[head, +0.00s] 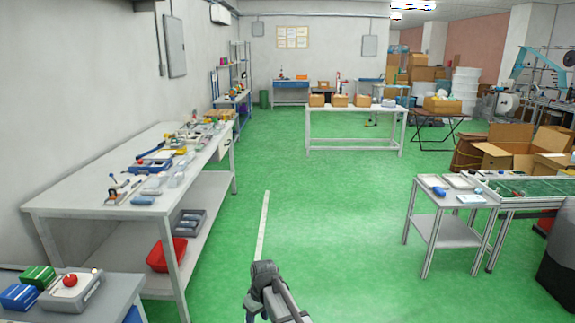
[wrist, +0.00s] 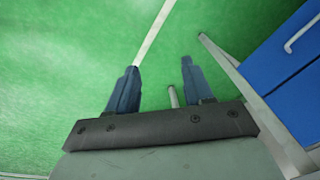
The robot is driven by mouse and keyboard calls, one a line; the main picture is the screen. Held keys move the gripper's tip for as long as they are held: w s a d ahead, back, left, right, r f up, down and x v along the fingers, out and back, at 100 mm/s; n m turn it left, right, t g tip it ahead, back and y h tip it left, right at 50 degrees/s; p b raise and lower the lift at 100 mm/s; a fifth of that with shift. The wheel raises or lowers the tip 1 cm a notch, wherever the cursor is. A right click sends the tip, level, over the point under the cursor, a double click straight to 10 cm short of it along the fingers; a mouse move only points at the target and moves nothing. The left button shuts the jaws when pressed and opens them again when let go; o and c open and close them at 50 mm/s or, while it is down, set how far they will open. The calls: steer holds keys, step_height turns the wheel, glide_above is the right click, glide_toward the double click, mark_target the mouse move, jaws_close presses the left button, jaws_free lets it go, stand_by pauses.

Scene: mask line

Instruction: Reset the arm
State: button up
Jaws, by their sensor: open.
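My gripper (wrist: 160,75) shows in the wrist view with its two dark blue fingers apart and nothing between them. It hangs over the green floor (wrist: 60,60). In the head view my arm (head: 270,285) reaches up from the bottom edge, near the middle, over open floor. The fingers are hard to make out there. No object touches the gripper in either view.
A long white workbench (head: 85,195) with tools stands left. A grey table (head: 120,290) with boxes is at bottom left. A small white table (head: 440,208) stands right, beside a green-topped conveyor (head: 540,188). A blue cabinet (wrist: 285,60) is right in the wrist view. The middle floor is clear.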

steer(key=s+d+f+m+h, duration=0.1)
steer(key=s+d+f+m, duration=0.3)
steer(key=d, duration=0.5)
steer(key=s+d+f+m, duration=0.2)
steer(key=s+d, duration=0.3)
steer(key=d, duration=0.4)
steer(key=s+d+f+m+h, duration=0.1)
steer(key=s+d+f+m, duration=0.15)
steer(key=s+d, duration=0.45)
steer(key=s+d+f+g, duration=0.1)
steer(key=s+f+g, duration=0.2)
steer(key=s+f, duration=0.7)
steer(key=s+d+f+g, duration=0.1)
steer(key=s+f+g, duration=0.2)
steer(key=s+f, duration=0.8)
steer(key=s, duration=0.6)
steer(key=shift+s+g, duration=0.4)
